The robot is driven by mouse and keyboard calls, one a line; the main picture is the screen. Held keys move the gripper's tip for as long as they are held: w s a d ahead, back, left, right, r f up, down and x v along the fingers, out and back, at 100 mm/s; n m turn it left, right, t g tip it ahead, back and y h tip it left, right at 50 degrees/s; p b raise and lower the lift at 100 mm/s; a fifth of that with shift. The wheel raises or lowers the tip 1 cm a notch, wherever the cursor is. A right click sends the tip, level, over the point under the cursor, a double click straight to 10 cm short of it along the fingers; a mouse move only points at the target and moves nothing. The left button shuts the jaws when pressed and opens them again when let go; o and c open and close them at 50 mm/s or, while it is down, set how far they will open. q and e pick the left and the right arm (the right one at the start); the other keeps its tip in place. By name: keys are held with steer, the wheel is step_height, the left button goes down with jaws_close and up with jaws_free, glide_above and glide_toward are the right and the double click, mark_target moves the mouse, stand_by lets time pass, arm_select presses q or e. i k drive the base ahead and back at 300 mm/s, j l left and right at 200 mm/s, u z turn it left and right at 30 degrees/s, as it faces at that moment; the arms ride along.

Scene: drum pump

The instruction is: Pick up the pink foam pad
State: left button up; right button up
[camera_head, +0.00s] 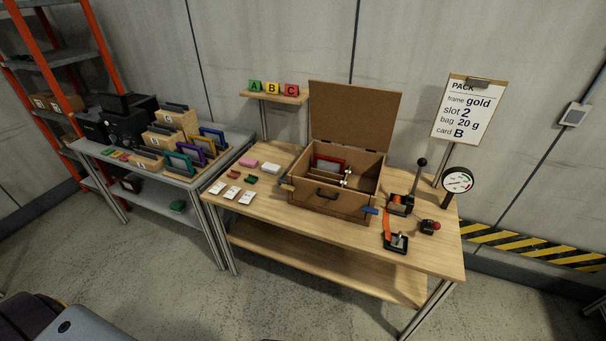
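The pink foam pad (248,161) lies flat on the wooden table (315,241), towards its back left. A white pad (271,168) lies just to its right, a small gap apart. Small red and green pieces lie in front of it, and white packets (231,192) lie nearer the table's front edge. Nothing covers the pink pad. Neither of my grippers shows in this view.
An open brown case (330,205) with its lid up stands right of the pads, with a red frame (328,163) inside. A lever device (401,203) and gauge (457,181) stand further right. A grey table (190,187) with frames stands at left.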

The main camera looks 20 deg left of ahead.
mark_target(247, 162)
steer(key=i+j+z, duration=0.1)
steer(key=j, duration=0.45)
steer(key=i+j+z, duration=0.1)
steer(key=j, duration=0.5)
steer(key=i+j+z, duration=0.1)
steer(key=j, duration=0.5)
steer(key=i+j+z, duration=0.1)
steer(key=j, duration=0.5)
steer(key=i+j+z, duration=0.1)
steer(key=j, duration=0.5)
steer(key=i, duration=0.1)
